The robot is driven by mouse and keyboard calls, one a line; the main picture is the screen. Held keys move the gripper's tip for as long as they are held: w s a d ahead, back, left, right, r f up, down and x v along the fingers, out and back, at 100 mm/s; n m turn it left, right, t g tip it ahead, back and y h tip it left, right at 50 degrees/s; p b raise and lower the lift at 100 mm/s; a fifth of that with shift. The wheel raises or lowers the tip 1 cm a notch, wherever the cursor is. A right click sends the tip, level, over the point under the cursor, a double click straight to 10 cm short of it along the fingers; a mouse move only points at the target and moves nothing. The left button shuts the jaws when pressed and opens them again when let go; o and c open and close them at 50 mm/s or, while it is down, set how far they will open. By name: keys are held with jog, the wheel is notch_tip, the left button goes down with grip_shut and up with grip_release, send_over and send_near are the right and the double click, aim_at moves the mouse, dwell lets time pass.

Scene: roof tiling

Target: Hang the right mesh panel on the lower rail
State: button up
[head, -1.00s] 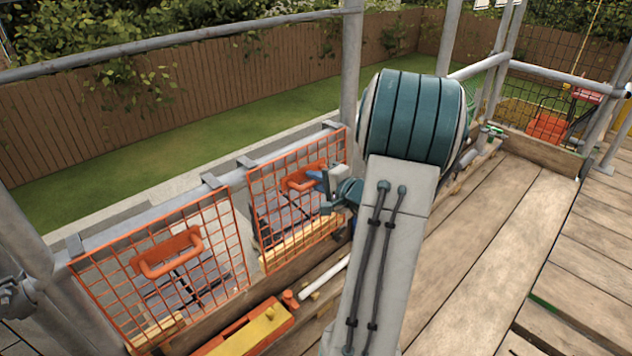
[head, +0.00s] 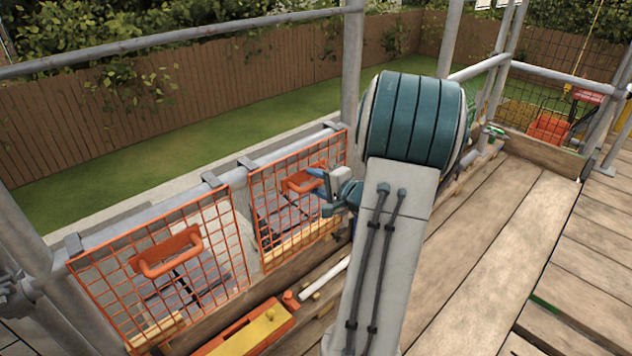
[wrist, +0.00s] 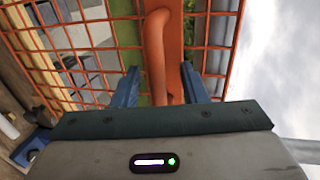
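The right mesh panel (head: 296,200), an orange grid with an orange handle (head: 300,182), is against the lower rail (head: 150,217). Its two grey hooks (head: 247,163) appear to sit over that rail. The left mesh panel (head: 160,270) hangs beside it on the same rail. My gripper (head: 322,187) is at the right panel's handle, partly hidden behind my arm. In the wrist view, my gripper's blue fingers (wrist: 161,78) stand apart, with the orange handle (wrist: 155,45) in front of and between them. A gap shows beside the handle.
The upper guard rail (head: 180,41) and a scaffold upright (head: 351,65) border the work area. An orange tray (head: 245,330) and a white tube (head: 325,279) lie below the panels. Wooden boards (head: 500,250) to the right are mostly clear.

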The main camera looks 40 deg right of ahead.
jog(key=p+v, duration=0.4)
jog(key=v, duration=1)
jog(key=a+r+n+g+y+p, duration=0.3)
jog(key=a+r+n+g+p, duration=0.2)
jog(key=a+r+p, duration=0.65)
jog(key=a+r+n+g+y+p, duration=0.45)
jog(key=a+r+p, duration=0.3)
jog(key=a, duration=0.65)
jog(key=s+a+r+n+g+h+p, duration=0.1)
jog(key=r+n+h+p, duration=0.1)
jog(key=r+p, duration=0.4)
jog(key=s+a+r+n+g+h+p, duration=0.1)
jog(key=s+a+r+n+h+p, duration=0.1)
jog(key=r+p, duration=0.4)
jog(key=s+a+r+n+g+h+p, duration=0.1)
jog(key=r+h+p, duration=0.4)
jog(key=r, duration=0.6)
jog(key=shift+s+a+r+n+p, duration=0.15)
jog(key=shift+s+a+n+p, duration=0.55)
jog(key=shift+n, duration=0.45)
jog(key=shift+w, duration=0.1)
